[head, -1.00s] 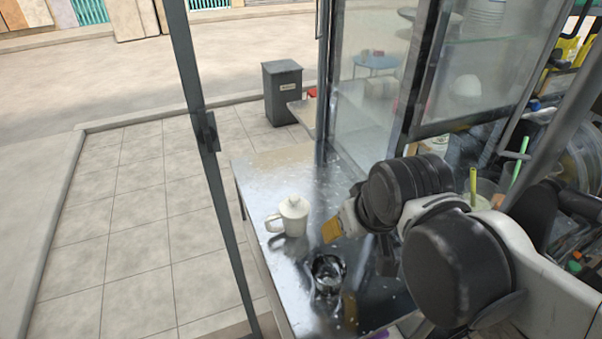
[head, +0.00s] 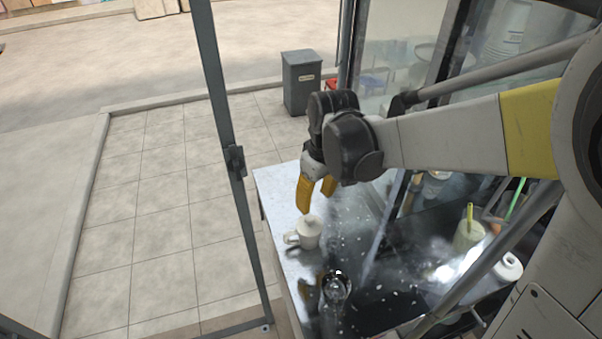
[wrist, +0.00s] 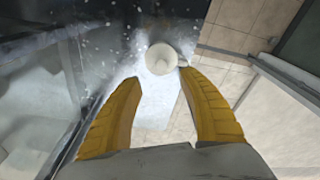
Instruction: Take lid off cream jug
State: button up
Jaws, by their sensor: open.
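The cream jug (head: 307,238) is white with a side handle and stands upright on the metal counter (head: 284,187). Its white lid (head: 311,222) with a small knob sits on top. In the wrist view the lid (wrist: 160,58) shows from above, just beyond the fingertips and between their lines. My gripper (head: 316,196) has yellow fingers that point down, above and slightly behind the jug in the head view. In the wrist view my gripper (wrist: 158,75) is open and empty. The fingers appear apart from the lid.
A dark metal post (head: 222,120) rises at the left. Glass panels (head: 400,60) stand behind. A cup with a green straw (head: 468,236) is at the right.

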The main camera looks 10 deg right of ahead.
aim_at(310, 218)
jog(key=f, duration=0.3)
jog(key=f+b, duration=0.1)
jog(key=f, duration=0.2)
jog(key=w+a+f+b, duration=0.1)
jog(key=f, duration=0.3)
jog(key=shift+c, duration=0.4)
grip_shut()
